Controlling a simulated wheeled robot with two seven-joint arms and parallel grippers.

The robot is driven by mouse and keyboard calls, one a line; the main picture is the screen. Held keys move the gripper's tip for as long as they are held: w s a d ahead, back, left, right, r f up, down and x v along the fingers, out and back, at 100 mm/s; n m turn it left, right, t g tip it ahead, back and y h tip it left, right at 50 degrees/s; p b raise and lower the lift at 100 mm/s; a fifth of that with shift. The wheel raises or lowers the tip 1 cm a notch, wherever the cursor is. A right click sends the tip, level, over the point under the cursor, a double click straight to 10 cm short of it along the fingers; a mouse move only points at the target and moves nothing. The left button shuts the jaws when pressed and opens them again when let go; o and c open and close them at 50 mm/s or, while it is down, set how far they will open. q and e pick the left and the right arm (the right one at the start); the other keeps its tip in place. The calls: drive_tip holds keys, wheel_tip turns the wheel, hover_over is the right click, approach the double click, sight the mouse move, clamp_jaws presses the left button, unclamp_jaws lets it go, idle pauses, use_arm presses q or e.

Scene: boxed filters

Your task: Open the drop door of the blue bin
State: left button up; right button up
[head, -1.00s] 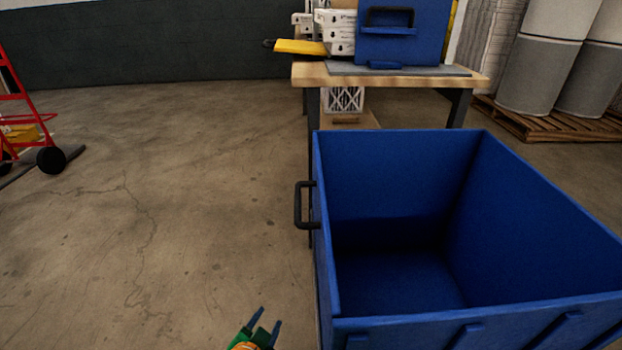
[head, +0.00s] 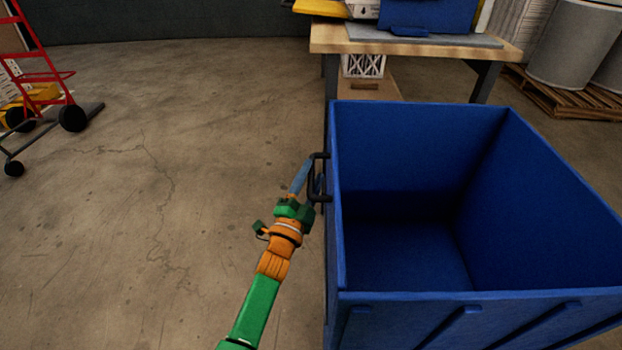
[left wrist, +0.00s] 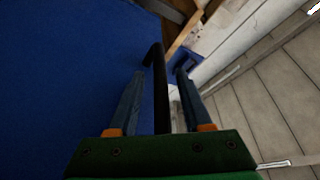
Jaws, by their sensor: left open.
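The blue bin (head: 400,296) stands at the right of the head view, open at the top and empty inside. A black handle (head: 325,155) is fixed on its left side wall. My left gripper (head: 307,180) is at this handle, with its fingers open. In the left wrist view, the black handle bar (left wrist: 160,90) runs between the two blue fingers of the left gripper (left wrist: 156,92), with a finger on each side. The blue bin wall (left wrist: 60,80) fills the left of that view. My right gripper is in neither view.
A workbench (head: 400,45) with a grey mat and a blue box stands behind the bin. A red hand truck (head: 45,75) is at the far left. Grey drums (head: 570,50) stand on a pallet (head: 560,95) at the back right. The floor left of the bin is clear.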

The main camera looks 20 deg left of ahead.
use_arm(q)
clamp_jaws()
idle(1.4)
